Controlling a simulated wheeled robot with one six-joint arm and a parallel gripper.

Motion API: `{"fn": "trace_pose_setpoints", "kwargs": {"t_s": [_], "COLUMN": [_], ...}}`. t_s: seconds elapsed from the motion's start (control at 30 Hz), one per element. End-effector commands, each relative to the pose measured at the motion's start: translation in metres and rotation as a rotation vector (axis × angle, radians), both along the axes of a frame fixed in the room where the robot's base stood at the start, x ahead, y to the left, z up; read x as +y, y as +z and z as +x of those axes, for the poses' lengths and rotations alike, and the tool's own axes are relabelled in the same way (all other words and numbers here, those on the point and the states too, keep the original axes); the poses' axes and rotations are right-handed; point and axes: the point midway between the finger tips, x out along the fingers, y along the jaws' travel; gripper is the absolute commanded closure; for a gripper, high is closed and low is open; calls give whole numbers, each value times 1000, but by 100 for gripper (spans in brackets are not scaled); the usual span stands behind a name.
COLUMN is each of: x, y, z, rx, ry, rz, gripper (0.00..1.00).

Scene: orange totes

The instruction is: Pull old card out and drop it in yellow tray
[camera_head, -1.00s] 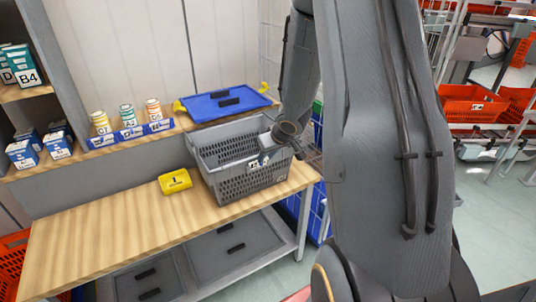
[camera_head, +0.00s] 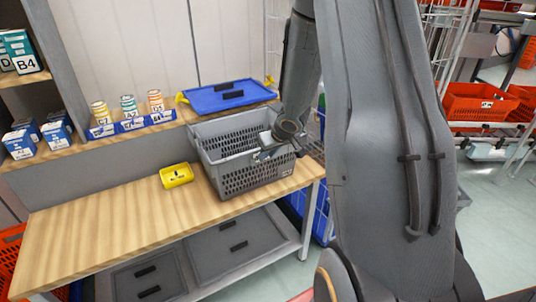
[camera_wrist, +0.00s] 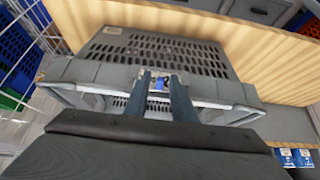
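My gripper (camera_head: 262,153) is at the front rim of the grey basket (camera_head: 240,184) on the wooden bench. In the wrist view its two dark fingers (camera_wrist: 163,82) stand apart, with a visible gap. A small blue and white piece (camera_wrist: 157,86) shows in that gap; I cannot tell whether it is the old card or whether the fingers touch it. A small pale label (camera_wrist: 114,30) is on the basket's outer wall. The shallow yellow tray (camera_head: 177,176) stands on the bench left of the basket, apart from it.
A blue lid (camera_head: 212,92) lies on the shelf behind the basket. Several small jars stand in a blue holder (camera_head: 146,123) on that shelf, with blue and white boxes (camera_head: 20,143) at left. The bench (camera_head: 110,219) left of the yellow tray is clear.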

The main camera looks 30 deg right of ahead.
Motion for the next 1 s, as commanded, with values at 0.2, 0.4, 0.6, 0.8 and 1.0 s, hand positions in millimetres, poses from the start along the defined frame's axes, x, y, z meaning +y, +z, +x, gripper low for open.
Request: {"fn": "trace_pose_setpoints", "kwargs": {"t_s": [0.2,0.4,0.6,0.8,1.0], "x": [0,0,0,0,0], "y": [0,2,9,16,23], "z": [0,0,-1,-2,-3], "rx": [0,0,0,0,0], "ry": [0,0,0,1,1], "rz": [0,0,0,-1,-1], "gripper": [100,100,100,100,100]}}
